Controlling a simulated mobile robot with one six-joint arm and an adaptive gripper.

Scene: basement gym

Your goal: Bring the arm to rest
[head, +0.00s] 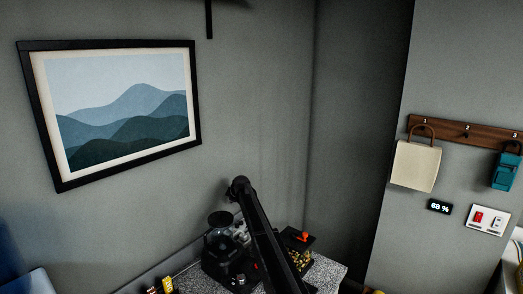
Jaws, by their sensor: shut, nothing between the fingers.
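My dark arm (262,235) rises from the bottom edge to a rounded joint (238,187) above a speckled counter. What lies past that joint is hard to make out against the dark things behind it. I cannot pick out my gripper or its fingertips in the head view.
A black machine (220,247) with a round dark top stands on the counter (325,272), close to my arm in the picture. A framed picture (125,105) and a hook rail (455,131) hang on the walls.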

